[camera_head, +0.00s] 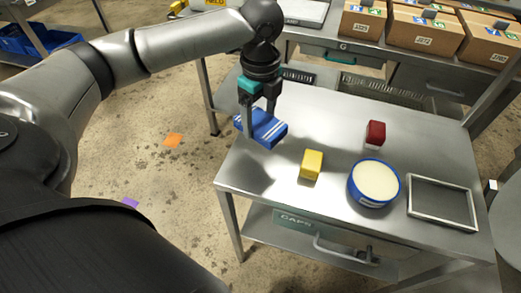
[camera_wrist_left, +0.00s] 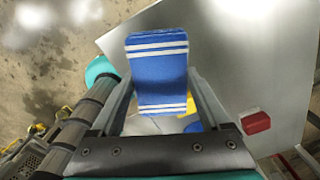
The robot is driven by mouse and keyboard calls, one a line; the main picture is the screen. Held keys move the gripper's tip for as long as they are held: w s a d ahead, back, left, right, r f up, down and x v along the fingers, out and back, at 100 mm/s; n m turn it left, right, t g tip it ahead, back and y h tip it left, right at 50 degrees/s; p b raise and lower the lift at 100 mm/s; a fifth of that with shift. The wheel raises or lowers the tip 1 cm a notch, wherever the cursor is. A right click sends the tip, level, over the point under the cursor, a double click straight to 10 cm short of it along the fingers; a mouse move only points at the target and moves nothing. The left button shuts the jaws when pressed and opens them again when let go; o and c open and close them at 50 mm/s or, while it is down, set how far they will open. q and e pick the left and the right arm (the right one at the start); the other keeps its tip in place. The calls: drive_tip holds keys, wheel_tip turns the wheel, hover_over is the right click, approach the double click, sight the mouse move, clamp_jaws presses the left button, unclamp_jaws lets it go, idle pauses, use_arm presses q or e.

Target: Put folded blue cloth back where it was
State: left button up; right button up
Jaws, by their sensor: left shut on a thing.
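The folded blue cloth (camera_head: 263,128) with white stripes is in my left gripper (camera_head: 258,112), above the left part of the steel table (camera_head: 265,190). It also shows between the fingers in the left wrist view (camera_wrist_left: 160,75). The left gripper is shut on it, and the cloth is tilted a little. I cannot tell exactly how high it is above the table top. My right gripper is not in view.
On the table stand a yellow block (camera_head: 312,164), a dark red block (camera_head: 375,134), a round blue-rimmed tub (camera_head: 373,183) and a grey rectangular frame (camera_head: 441,203). Cardboard boxes (camera_head: 425,30) stand on the bench behind. The table's front left area is clear.

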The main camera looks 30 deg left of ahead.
sight(260, 156)
use_arm(q)
wheel_tip(260, 156, down, 4)
drive_tip(key=shift+r+b, duration=0.1)
drive_tip(key=shift+b, duration=0.25)
drive_tip(key=shift+f, duration=0.55)
wheel_tip(260, 156, down, 6)
drive_tip(key=shift+r+b, duration=0.2)
drive_tip(key=shift+b, duration=0.8)
drive_tip(key=o, duration=1.1)
drive_tip(key=shift+c, duration=0.2)
drive_tip(key=shift+o, duration=1.2)
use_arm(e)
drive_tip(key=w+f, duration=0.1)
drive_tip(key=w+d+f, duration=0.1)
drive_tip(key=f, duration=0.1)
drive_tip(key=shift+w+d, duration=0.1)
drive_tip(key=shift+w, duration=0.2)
use_arm(q)
drive_tip(key=shift+w+r, duration=0.1)
drive_tip(key=shift+r, duration=0.05)
